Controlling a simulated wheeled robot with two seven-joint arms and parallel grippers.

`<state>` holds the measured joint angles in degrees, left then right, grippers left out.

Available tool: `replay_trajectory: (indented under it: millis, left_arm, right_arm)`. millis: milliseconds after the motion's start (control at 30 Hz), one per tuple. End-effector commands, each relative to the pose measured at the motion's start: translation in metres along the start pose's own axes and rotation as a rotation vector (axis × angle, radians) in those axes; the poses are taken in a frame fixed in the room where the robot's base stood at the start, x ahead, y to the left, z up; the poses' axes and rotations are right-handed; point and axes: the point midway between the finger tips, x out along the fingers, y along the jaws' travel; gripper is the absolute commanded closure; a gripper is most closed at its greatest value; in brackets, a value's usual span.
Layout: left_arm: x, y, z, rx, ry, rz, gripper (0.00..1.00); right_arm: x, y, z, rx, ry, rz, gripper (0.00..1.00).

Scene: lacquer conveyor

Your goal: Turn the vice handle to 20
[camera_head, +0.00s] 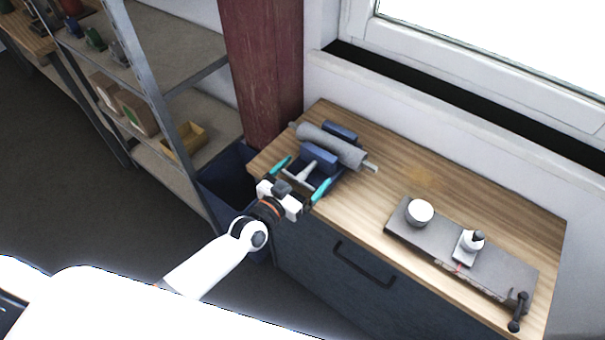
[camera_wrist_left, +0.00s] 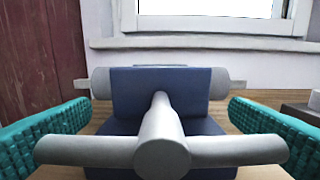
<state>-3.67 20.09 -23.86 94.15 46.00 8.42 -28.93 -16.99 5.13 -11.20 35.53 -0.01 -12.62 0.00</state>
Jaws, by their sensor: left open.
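The blue vice (camera_head: 318,158) sits at the left end of the wooden bench top, with a grey cylinder (camera_head: 330,145) lying across it between its jaws. Its grey T-shaped handle (camera_wrist_left: 162,148) faces the left wrist camera, with the crossbar roughly level. My left gripper (camera_head: 301,176) is open in front of the vice. Its teal fingers stand on either side of the handle, and in the left wrist view (camera_wrist_left: 158,128) they are near the crossbar's ends; I cannot tell whether they touch it. No scale or number shows on the vice. My right gripper is out of view.
A grey device (camera_head: 440,245) with a white round knob and a black-ended lever lies on the right of the bench top (camera_head: 390,180). A dark red post (camera_head: 262,70) stands behind the vice. Metal shelves (camera_head: 165,100) stand left; the window wall is behind.

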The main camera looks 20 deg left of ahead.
Motion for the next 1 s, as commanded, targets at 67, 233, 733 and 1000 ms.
replay_trajectory:
  millis: [67,233,733,1000]
  left_arm:
    - [0.0,0.0,0.0,0.0,0.0,0.0,0.0]
    - [0.0,0.0,0.0,-0.001,0.0,0.0,0.08]
    - [0.0,0.0,0.0,-0.23,-0.001,0.0,0.32]
    - [0.0,-0.001,-0.001,-0.358,0.001,-0.001,0.32]
  right_arm:
    - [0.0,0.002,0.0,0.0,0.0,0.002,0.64]
    - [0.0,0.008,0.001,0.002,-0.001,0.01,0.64]
    - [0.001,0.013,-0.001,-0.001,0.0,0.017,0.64]
    - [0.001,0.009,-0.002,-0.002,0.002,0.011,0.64]
